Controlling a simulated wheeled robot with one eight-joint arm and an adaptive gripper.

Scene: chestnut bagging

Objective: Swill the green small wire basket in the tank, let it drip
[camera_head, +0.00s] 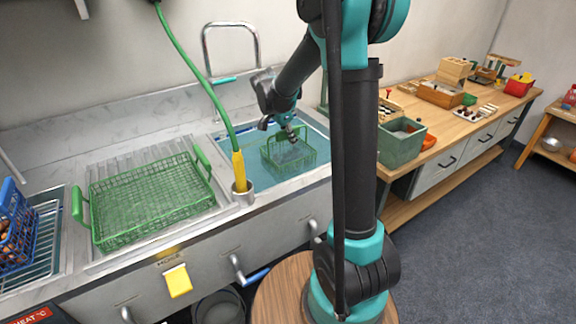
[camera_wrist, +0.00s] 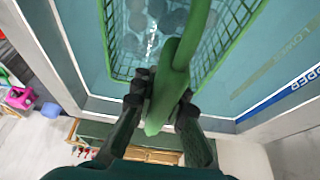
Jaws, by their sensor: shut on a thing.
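The green small wire basket (camera_head: 272,161) is in the blue tank (camera_head: 262,182) in the sink counter, towards its right part. My gripper (camera_head: 291,134) reaches down over it from behind. In the wrist view the fingers (camera_wrist: 163,98) are shut on the basket's green handle (camera_wrist: 172,75), and the wire mesh (camera_wrist: 118,60) spreads beyond it. Roundish grey-blue shapes show inside the basket. The basket looks about level. I cannot tell how deep it sits in the water.
A large green wire basket (camera_head: 150,205) lies on the ribbed drainer left of the tank. A green hose with a yellow nozzle (camera_head: 239,172) stands in a holder at the tank's front left. A tap (camera_head: 231,27) arches behind. A blue basket (camera_head: 12,225) is far left.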

